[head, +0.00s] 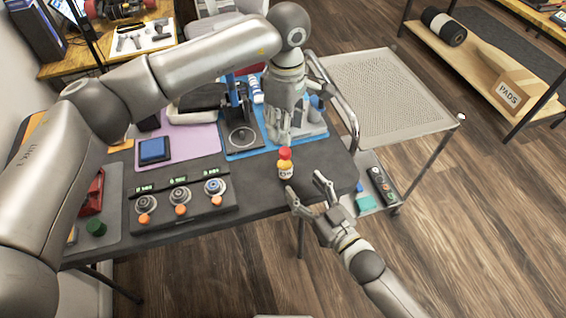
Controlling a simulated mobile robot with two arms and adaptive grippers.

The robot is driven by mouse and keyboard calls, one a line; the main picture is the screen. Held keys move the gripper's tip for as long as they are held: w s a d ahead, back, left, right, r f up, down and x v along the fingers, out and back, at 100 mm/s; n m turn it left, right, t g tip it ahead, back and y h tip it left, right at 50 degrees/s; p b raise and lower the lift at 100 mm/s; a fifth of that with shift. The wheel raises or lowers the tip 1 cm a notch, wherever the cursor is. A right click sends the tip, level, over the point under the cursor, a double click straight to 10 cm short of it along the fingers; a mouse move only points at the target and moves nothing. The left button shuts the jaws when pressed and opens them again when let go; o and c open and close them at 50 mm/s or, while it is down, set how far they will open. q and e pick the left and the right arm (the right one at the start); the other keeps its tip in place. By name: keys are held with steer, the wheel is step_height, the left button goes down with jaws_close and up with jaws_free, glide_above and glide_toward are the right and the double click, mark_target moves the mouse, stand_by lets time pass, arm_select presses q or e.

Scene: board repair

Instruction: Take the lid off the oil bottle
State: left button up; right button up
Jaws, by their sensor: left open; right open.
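The oil bottle (285,172) is a small yellow-orange bottle with a pale label and a red lid (285,153). It stands upright near the right front of the dark table, with the lid on top. My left gripper (279,138) points down just behind and above the bottle, apart from the lid; it is open and empty. My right gripper (306,188) is open at the table's front edge, just right of the bottle, its fingers pointing up-left towards it. It holds nothing.
A control panel with several knobs (180,196) lies left of the bottle on the dark table (258,198). A blue mat (240,153) with a stand is behind. A metal rail (340,98) and a mesh-topped cart (385,90) are at right.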

mark_target(289, 169)
steer(key=x, duration=0.9)
steer(key=shift+w, duration=0.1)
jaws_close()
